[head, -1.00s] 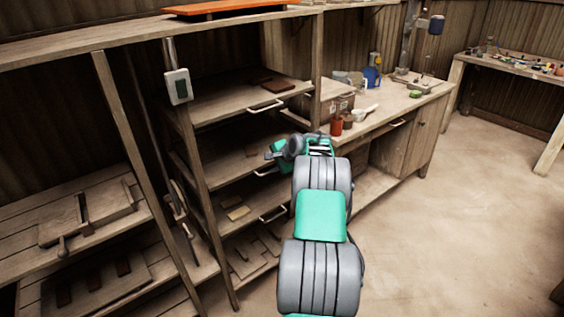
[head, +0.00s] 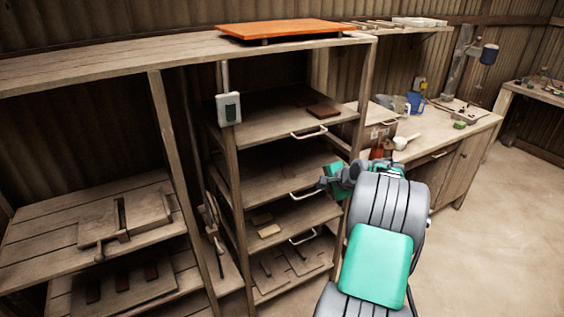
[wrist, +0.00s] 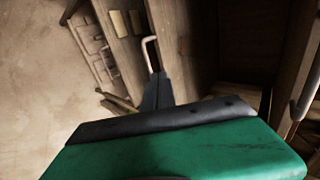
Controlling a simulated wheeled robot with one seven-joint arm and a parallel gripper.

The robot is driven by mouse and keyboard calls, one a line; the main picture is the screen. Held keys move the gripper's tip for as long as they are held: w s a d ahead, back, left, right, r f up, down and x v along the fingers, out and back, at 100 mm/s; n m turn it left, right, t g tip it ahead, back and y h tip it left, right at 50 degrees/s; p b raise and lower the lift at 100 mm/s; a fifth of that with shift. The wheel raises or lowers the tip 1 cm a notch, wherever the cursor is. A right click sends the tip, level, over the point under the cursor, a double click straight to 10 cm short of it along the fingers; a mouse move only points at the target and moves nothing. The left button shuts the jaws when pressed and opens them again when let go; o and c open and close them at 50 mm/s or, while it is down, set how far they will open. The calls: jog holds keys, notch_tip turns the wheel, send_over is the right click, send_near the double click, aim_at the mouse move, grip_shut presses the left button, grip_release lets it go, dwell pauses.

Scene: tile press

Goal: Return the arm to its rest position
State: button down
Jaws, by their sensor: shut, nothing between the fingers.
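My arm rises from the bottom of the head view, with its grey and green links in front of the shelf unit's right side. My gripper (head: 338,180) is at the far end of the arm, beside the shelf front, partly hidden by my own wrist links. In the wrist view my gripper's dark fingers (wrist: 157,92) are together with nothing between them. A shelf handle (wrist: 150,52) shows just beyond the fingertips; I cannot tell whether they touch it.
The wooden shelf unit (head: 233,185) has several pull-out shelves with metal handles (head: 309,133). An orange board (head: 290,29) lies on top. A workbench (head: 455,135) with bottles and containers stands to the right. The floor (head: 480,250) at the right is clear.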

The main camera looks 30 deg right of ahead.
jog(key=s+a+f+n+g+y, duration=0.1)
jog(key=s+a+f+n+g, duration=0.25)
jog(key=s+f, duration=0.3)
jog(key=s+a+f+n+g+y, duration=0.1)
jog(key=s+a+f+n+g, duration=0.1)
jog(key=s+f+n, duration=0.35)
jog(key=s+a+g, duration=0.4)
jog(key=s+a, duration=0.4)
jog(key=s, duration=0.4)
jog(key=s+a+r+n+h, duration=0.1)
jog(key=s+a+r+n, duration=0.1)
jog(key=a+r, duration=0.35)
jog(key=s+a+r+n, duration=0.2)
jog(key=a+r, duration=0.1)
jog(key=a, duration=0.5)
jog(key=w+a+r+n+t, duration=0.2)
jog(key=a+r+n, duration=0.1)
jog(key=a+r, duration=0.2)
jog(key=w+a+r+n+t, duration=0.1)
jog(key=w+a+r+n, duration=0.1)
jog(key=a, duration=0.6)
notch_tip(320, 180, up, 3)
jog(key=shift+w+f+n+t, duration=0.1)
jog(key=shift+w+n+t, duration=0.3)
jog(key=shift+w, duration=0.35)
